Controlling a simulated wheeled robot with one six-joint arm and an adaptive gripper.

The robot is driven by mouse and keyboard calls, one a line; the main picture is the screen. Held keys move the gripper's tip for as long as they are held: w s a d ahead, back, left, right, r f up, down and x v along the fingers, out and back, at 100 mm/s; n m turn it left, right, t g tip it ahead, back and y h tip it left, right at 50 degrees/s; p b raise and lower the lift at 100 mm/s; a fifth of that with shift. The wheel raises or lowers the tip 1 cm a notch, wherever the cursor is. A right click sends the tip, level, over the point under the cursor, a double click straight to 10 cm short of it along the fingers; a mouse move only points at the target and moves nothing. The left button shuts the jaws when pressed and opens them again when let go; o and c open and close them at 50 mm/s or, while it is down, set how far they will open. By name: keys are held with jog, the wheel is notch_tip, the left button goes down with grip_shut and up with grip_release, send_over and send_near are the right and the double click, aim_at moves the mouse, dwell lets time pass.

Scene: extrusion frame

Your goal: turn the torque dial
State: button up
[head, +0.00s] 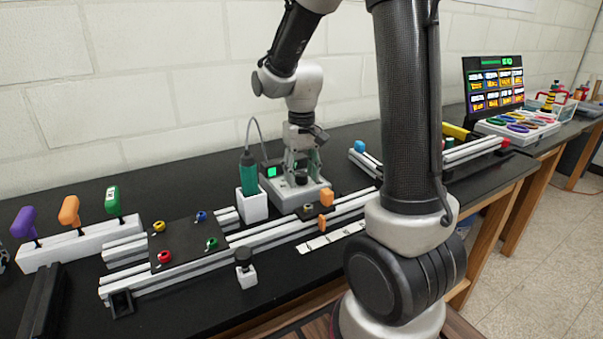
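The torque dial looks to be the dark round knob (301,179) on top of a light grey box (302,194) on the black bench, in the head view. A small green-lit screen (271,172) stands at the left of the box. My gripper (301,171) points down right over the knob from above. Its fingers look apart, one on either side of the knob's place. The fingertips and the knob are small and overlap, so I cannot tell whether they touch it.
A green screwdriver (248,172) with a cable stands in a white holder (251,206) left of the box. A black plate (186,243) with coloured knobs lies left. My arm hides part of the right side.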

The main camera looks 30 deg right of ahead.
aim_at(301, 174)
notch_tip(301, 174, up, 12)
dwell(0.7)
dwell(0.4)
jog(key=s+r+n+t, duration=0.1)
jog(key=s+t, duration=0.3)
jog(key=s, duration=1.4)
jog(key=shift+s+d, duration=0.35)
jog(key=shift+d, duration=0.1)
dwell(0.6)
